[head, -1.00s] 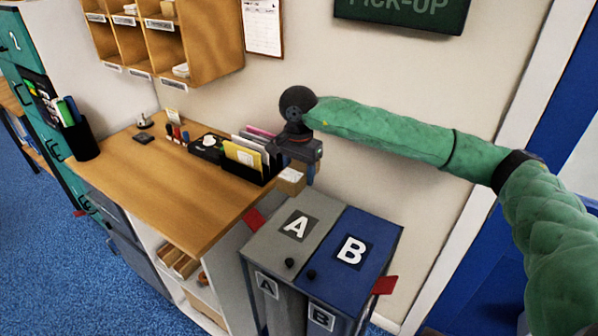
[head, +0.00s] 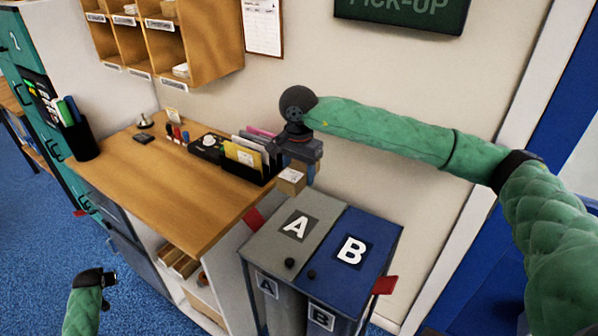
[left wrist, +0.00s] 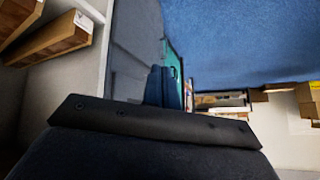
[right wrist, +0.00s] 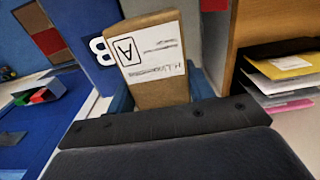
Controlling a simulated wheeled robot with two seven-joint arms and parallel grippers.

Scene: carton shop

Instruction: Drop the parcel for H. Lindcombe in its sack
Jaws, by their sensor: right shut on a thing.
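The parcel (head: 291,180) is a small brown box gripped by my right gripper (head: 300,166), held above the back of the grey lid marked A. In the right wrist view the parcel (right wrist: 158,85) has a white label with a boxed A and a handwritten name that looks like H. Lindcombe. Two sack stands are side by side: A with a grey lid (head: 273,237) and B with a blue lid (head: 363,222). Both lids are down, hiding the insides. My left gripper (left wrist: 163,87) is empty, its fingers together; its arm shows at the head view's lower left.
A wooden counter (head: 150,178) left of the stands carries a file rack (head: 262,178) close to my right gripper. Red tabs (head: 384,285) stick out at the stands' sides. Wall pigeonholes (head: 215,45) hang above the counter. The blue floor (head: 40,235) is open at left.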

